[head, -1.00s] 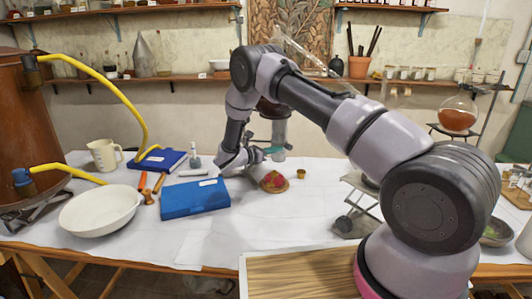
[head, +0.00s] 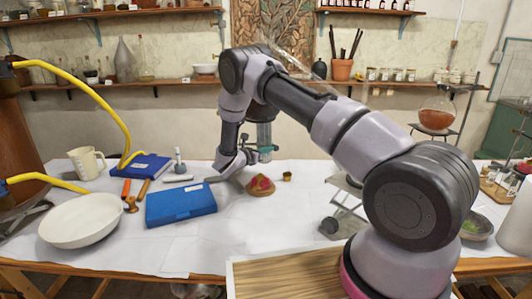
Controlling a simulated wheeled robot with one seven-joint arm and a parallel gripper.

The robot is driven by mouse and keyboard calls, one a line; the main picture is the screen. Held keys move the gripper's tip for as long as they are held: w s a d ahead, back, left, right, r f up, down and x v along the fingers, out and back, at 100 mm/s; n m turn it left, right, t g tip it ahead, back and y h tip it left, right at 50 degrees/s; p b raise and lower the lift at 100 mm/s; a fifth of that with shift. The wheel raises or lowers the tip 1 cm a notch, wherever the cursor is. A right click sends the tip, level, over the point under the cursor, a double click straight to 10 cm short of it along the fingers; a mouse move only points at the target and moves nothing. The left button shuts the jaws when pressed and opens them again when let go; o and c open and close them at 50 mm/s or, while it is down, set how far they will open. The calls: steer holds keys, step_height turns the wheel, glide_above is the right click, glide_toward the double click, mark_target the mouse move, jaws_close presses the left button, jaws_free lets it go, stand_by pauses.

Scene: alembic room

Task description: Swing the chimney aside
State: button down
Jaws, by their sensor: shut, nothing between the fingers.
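What appears to be the chimney is a grey-green, translucent upright tube (head: 264,136) at the back middle of the table in the head view. My arm partly hides its top. A teal clamp-like piece (head: 266,149) sits around or beside its lower part. My gripper (head: 249,156) is shut and empty, just left of the tube's lower part. Whether its fingertips touch the tube or the clamp cannot be told. A small mound with red on it (head: 260,186) lies below the tube.
A small brass cup (head: 287,176) stands right of the mound. A white bowl (head: 82,221) is at the left. The white cloth (head: 270,235) in front is clear.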

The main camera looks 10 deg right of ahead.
mark_target(270, 143)
steer(key=shift+n+t+y, duration=0.7)
steer(key=w, duration=0.2)
steer(key=w+d, duration=0.1)
steer(key=w, duration=0.1)
steer(key=w+d, duration=0.1)
steer(key=w, duration=0.1)
steer(key=shift+w+d, duration=0.4)
steer(key=shift+w, duration=1.1)
